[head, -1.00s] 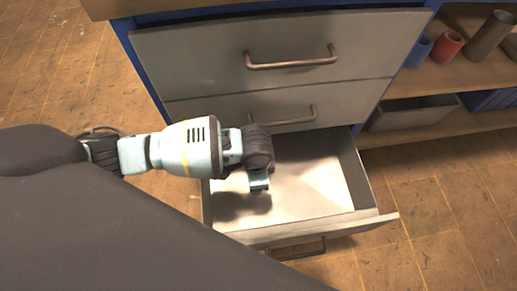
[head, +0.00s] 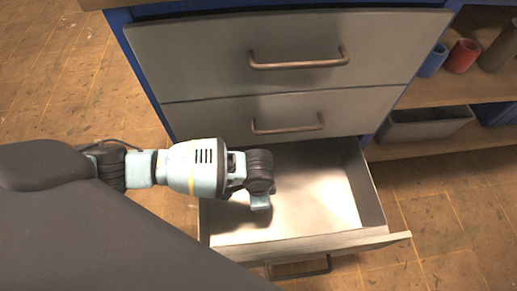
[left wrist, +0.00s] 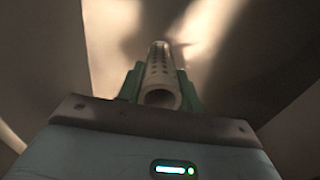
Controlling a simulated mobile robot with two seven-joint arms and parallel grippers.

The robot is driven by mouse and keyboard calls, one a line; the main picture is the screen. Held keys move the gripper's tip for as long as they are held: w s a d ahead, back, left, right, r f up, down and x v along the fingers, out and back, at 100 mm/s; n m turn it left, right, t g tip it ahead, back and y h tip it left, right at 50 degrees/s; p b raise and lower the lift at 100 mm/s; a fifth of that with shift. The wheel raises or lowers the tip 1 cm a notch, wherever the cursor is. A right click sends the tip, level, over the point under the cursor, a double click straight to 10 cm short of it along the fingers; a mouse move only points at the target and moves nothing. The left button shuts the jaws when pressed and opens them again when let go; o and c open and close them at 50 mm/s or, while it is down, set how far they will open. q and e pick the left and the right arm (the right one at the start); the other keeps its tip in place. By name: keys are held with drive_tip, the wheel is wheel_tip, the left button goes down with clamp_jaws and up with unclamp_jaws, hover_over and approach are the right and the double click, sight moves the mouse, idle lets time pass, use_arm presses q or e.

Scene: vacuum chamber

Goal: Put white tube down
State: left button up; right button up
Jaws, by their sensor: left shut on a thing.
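The white tube (left wrist: 160,82) shows in the left wrist view as a pale, hollow, perforated cylinder with its open end toward the camera. My left gripper (left wrist: 160,88) is shut on it, with a green finger on each side. In the head view my left gripper (head: 260,202) points down inside the open bottom drawer (head: 318,195). The tube cannot be made out there, hidden by the gripper. I cannot tell whether the tube touches the drawer floor. My right gripper is not in view.
Two closed drawers (head: 290,100) with metal handles sit above the open one. The drawer's visible floor looks empty. At right, a shelf holds a blue cup (head: 433,60), a red cup (head: 462,56), a brown tube (head: 500,48) and, below, a grey bin (head: 425,124).

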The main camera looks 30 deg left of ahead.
use_arm(q)
drive_tip(key=shift+f, duration=0.15)
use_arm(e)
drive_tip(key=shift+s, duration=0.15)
use_arm(q)
drive_tip(key=o, duration=1)
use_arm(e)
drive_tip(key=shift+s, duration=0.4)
use_arm(q)
wheel_tip(320, 180, up, 12)
drive_tip(key=p, duration=0.5)
drive_tip(key=shift+p, duration=0.3)
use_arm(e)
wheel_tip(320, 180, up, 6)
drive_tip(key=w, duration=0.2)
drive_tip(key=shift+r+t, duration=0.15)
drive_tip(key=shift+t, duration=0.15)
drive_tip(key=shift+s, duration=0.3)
